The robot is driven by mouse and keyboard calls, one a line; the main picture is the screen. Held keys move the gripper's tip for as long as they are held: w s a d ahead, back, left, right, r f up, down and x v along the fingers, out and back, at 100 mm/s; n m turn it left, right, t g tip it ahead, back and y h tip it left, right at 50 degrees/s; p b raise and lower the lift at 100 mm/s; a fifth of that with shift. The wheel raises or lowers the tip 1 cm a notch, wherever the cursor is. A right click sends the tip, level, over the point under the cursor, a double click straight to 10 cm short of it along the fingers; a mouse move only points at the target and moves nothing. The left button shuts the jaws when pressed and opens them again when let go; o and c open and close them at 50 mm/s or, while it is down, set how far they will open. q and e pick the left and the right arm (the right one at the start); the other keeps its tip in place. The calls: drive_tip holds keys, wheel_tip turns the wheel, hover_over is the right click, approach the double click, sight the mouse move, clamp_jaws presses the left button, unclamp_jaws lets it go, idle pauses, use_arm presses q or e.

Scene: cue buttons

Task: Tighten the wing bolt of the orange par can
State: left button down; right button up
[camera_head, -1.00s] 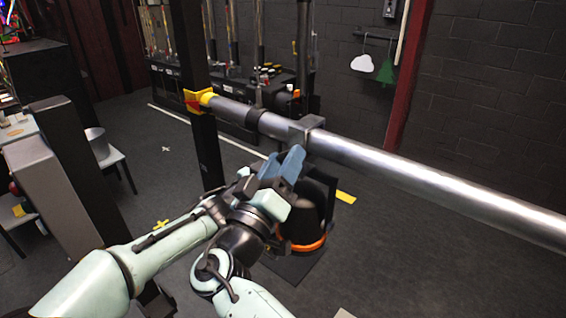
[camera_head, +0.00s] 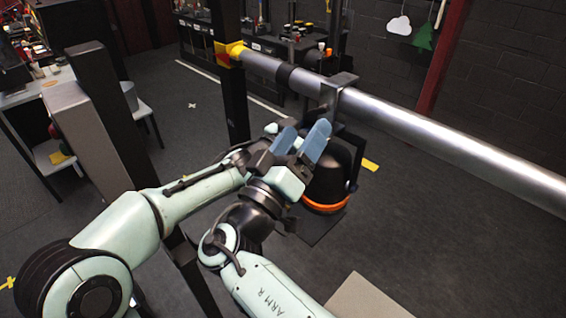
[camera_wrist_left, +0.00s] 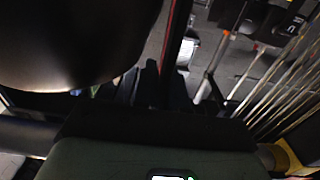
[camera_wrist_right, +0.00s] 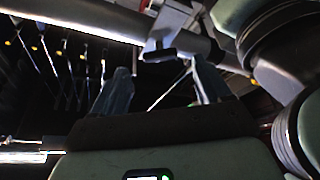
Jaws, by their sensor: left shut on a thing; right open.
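The orange par can (camera_head: 327,185) hangs under the pipe in the head view, a black body with an orange ring at its lower end. Its clamp (camera_head: 338,84) sits on the pipe. In the right wrist view, the dark T-shaped wing bolt (camera_wrist_right: 158,54) juts below the clamp (camera_wrist_right: 170,22). My right gripper (camera_head: 302,138) is open, below and left of the clamp; its blue fingertips (camera_wrist_right: 160,85) lie apart with the bolt beyond and between them. My left gripper (camera_wrist_left: 162,80) is shut close beside the can's dark round body (camera_wrist_left: 70,40); the gripped part is hard to make out.
The silver pipe (camera_head: 430,128) crosses to the right edge. A black post (camera_head: 232,105) with a yellow-red end cap (camera_head: 229,54) stands left. A grey box-like column (camera_head: 85,130) and a table (camera_head: 40,95) are further left. Dark floor is open on the right.

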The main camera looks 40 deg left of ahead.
drive_tip(key=v, duration=0.8)
use_arm(q)
drive_tip(key=c, duration=1.1)
unclamp_jaws()
drive_tip(key=s+a, duration=0.1)
drive_tip(key=s, duration=1.2)
drive_tip(key=shift+s, duration=0.2)
use_arm(e)
drive_tip(key=shift+w+r, duration=0.1)
drive_tip(key=shift+r, duration=0.25)
